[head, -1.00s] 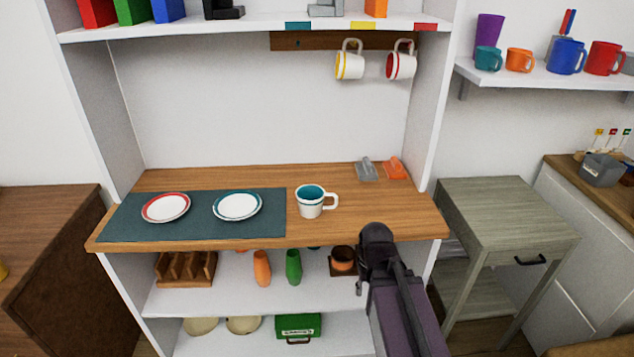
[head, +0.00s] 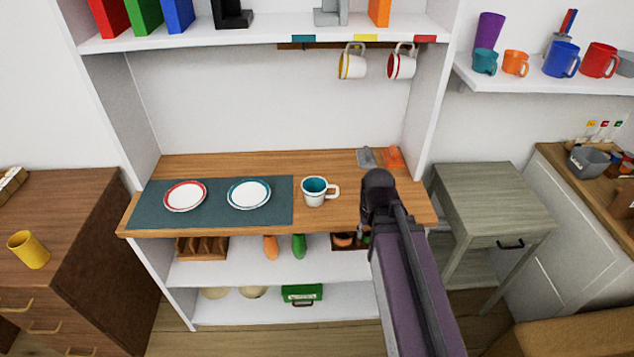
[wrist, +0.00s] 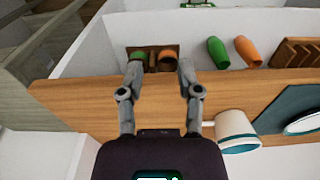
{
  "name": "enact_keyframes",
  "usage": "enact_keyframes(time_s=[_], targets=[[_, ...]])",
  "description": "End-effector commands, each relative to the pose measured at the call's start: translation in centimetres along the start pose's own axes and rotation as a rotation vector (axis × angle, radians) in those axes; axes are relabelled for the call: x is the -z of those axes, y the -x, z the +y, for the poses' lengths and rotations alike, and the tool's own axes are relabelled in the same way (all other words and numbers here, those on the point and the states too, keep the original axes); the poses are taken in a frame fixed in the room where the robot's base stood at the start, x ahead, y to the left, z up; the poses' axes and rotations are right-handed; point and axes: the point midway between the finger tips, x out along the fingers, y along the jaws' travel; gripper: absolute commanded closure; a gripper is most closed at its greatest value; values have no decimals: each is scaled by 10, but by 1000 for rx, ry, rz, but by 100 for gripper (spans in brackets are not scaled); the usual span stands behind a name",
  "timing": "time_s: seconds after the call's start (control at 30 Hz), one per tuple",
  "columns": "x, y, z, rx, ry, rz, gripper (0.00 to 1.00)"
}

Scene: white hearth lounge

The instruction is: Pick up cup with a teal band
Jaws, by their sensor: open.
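The cup with a teal band (head: 315,191) is white with a teal inside and stands upright on the wooden counter, its handle toward the right. It also shows in the wrist view (wrist: 236,130), at the lower right, outside my fingers and apart from them. My gripper (wrist: 160,74) is open and empty, over the counter's front edge. In the head view my arm reaches to the right of the cup and hides most of the gripper.
A dark mat (head: 215,222) with a red-rimmed plate (head: 185,196) and a teal-rimmed plate (head: 249,194) lies left of the cup. Two mugs, yellow-banded (head: 352,62) and red-banded (head: 401,62), hang above. Grey and orange holders (head: 393,157) sit at the back right. The counter behind the cup is clear.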

Motion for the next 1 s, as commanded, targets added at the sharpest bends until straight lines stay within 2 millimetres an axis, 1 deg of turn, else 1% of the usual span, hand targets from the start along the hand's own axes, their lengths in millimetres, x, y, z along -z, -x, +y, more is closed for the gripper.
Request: enact_keyframes(time_s=[0.03, 0.17, 0.37, 0.47, 0.53, 0.6, 0.7, 0.8, 0.9, 1.0], targets=[[3, 18, 0, 1, -2, 2, 55], [11, 41, -3, 3, -10, 7, 55], [33, 73, -11, 14, -44, 14, 55], [51, 86, -17, 23, -80, 15, 55], [70, 95, -26, 33, -117, 15, 55], [93, 100, -38, 47, -165, 12, 55], [120, 101, -53, 64, -235, 4, 55], [142, 100, -69, 80, -295, -5, 55], [158, 99, -81, 91, -345, -13, 55], [167, 99, -89, 97, -377, -18, 55]])
